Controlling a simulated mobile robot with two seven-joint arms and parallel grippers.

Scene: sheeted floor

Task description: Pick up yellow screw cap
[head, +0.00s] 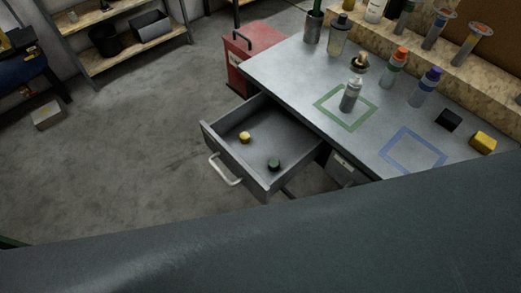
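A small yellow screw cap (244,137) lies in the open drawer (233,160), towards its left side. A dark green cap (274,163) lies in the same drawer, further right and nearer the front. The drawer is pulled out from under the grey worktop (300,75), with its pale handle (224,170) facing the lower left. Neither of my grippers shows in the head view. A large dark surface fills the bottom of the view and hides what lies below it.
A bottle (351,95) stands inside the green square (346,124); the blue square (413,165) is empty. Several other bottles stand behind. A black block (448,120) and a yellow block (482,142) sit at right. A red cabinet (254,55) stands beside the worktop.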

